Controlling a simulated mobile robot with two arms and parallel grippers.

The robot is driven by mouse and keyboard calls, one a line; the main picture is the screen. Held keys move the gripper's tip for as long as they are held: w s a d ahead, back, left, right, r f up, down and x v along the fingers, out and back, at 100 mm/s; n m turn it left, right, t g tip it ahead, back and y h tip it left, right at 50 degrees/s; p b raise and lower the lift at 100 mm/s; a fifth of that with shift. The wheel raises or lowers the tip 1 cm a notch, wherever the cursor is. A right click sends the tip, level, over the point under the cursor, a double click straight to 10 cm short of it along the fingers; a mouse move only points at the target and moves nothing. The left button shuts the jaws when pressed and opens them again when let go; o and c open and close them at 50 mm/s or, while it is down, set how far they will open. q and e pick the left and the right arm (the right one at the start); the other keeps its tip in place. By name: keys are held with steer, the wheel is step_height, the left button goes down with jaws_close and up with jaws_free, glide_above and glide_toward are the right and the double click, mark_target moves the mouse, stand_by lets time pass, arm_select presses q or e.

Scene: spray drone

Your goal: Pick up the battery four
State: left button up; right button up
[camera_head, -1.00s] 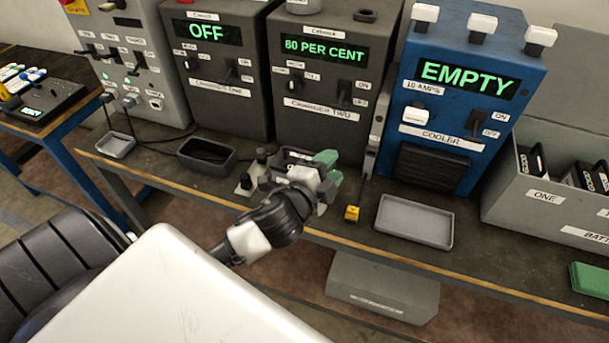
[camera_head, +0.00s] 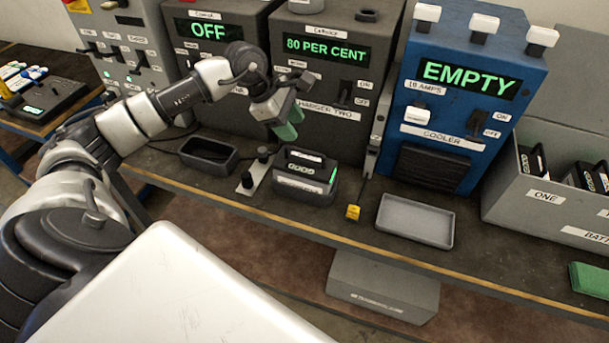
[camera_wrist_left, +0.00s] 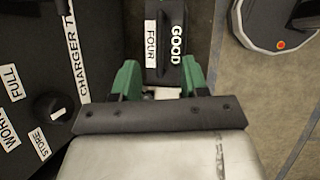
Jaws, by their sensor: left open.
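Battery four is a dark block (camera_head: 306,160) with a "GOOD" mark. It sits in a dark holder (camera_head: 304,192) with a white label and a green light, in front of charger two. In the left wrist view the battery (camera_wrist_left: 165,45) shows its "FOUR" and "GOOD" labels just beyond my fingertips. My left gripper (camera_head: 286,129) has green fingertips, is open and empty, and points down above and slightly behind the battery. In the left wrist view the gripper (camera_wrist_left: 158,80) has its fingers apart, with the battery's near end between and beyond them. My right gripper is out of view.
Charger two (camera_head: 330,80) stands close behind my gripper, the blue cooler (camera_head: 465,95) to its right. A black tray (camera_head: 208,155), a switch plate (camera_head: 254,173), a yellow tag (camera_head: 353,212) and a grey tray (camera_head: 416,221) lie on the bench. A grey battery bin (camera_head: 540,197) stands right.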

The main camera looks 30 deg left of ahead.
mark_target(305, 151)
arm_select(q)
steer(key=shift+y, duration=0.5)
steer(key=f, duration=0.2)
steer(key=w+f+p, duration=0.1)
steer(key=f, duration=0.1)
steer(key=shift+f, duration=0.3)
steer(key=shift+w+d+f+p, duration=0.15)
steer(key=shift+d+f+p, duration=0.15)
steer(key=shift+f+p, duration=0.3)
steer(key=p+x, duration=0.1)
steer(key=x, duration=0.2)
steer(key=shift+w+d+f, duration=0.1)
steer(key=shift+d+f, duration=0.05)
steer(key=shift+d, duration=0.05)
steer(key=shift+f, duration=0.35)
jaws_close()
steer(key=shift+w, duration=0.1)
